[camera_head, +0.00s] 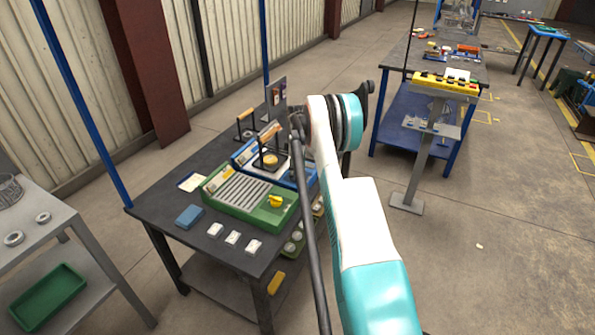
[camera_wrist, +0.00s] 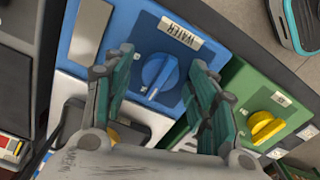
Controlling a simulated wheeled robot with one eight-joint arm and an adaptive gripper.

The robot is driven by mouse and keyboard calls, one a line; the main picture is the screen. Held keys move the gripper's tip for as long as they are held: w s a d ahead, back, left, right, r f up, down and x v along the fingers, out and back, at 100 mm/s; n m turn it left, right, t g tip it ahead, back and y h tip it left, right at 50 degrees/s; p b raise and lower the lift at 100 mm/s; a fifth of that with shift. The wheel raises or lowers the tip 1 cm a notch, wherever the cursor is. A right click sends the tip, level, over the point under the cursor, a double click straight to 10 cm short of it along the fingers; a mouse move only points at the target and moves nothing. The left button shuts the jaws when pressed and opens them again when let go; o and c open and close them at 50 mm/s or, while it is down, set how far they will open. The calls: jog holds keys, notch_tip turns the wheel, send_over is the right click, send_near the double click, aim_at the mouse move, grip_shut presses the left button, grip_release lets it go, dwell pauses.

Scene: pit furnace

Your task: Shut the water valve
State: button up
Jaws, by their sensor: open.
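In the wrist view a round blue knob (camera_wrist: 157,74) with a raised grip sits on a blue panel (camera_wrist: 130,28). A label reading WATER (camera_wrist: 181,33) is beside it. My gripper (camera_wrist: 164,70) is open, with one finger on each side of the knob in the picture. Whether the fingers touch it I cannot tell. In the head view the blue unit (camera_head: 243,151) stands on the dark table, and my arm hides the knob and most of my gripper.
A green unit with a yellow knob (camera_head: 275,201) is close to the blue one; its knob also shows in the wrist view (camera_wrist: 264,128). Wooden-handled frames (camera_head: 268,133) stand nearby. A blue block (camera_head: 188,216) and several white cards lie on the dark table (camera_head: 160,208).

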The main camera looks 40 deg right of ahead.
notch_tip(320, 180, up, 12)
dwell(0.6)
dwell(0.4)
